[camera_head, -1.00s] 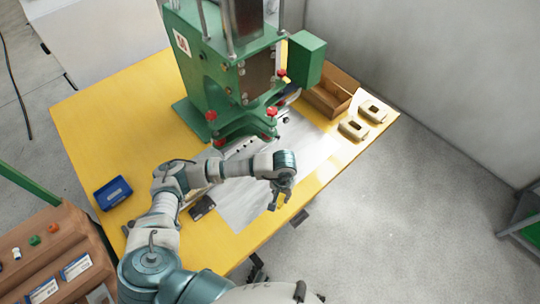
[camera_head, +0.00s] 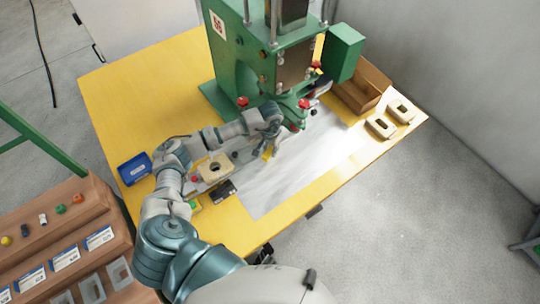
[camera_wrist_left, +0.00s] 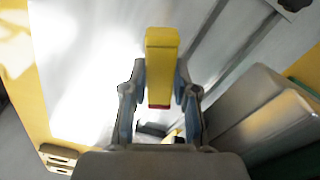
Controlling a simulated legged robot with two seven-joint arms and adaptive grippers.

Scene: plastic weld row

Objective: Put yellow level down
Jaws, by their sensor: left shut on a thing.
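The yellow level (camera_wrist_left: 162,55) is a short yellow bar with a red end, held between the fingers of my left gripper (camera_wrist_left: 160,100) in the wrist view. In the head view, my left gripper (camera_head: 268,140) hangs over the white sheet (camera_head: 310,155) on the table, just in front of the green press. The yellow level (camera_head: 268,153) shows there as a small yellow patch at the fingertips. I cannot tell whether the level touches the surface below. My right gripper does not show.
The green press (camera_head: 228,65) stands close behind the gripper. A beige block (camera_head: 215,168) and a dark device (camera_head: 222,191) lie near my left forearm. A blue box (camera_head: 134,168) is at left. A cardboard tray (camera_head: 374,97) and two beige parts (camera_head: 380,126) are at right. The white sheet has free room.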

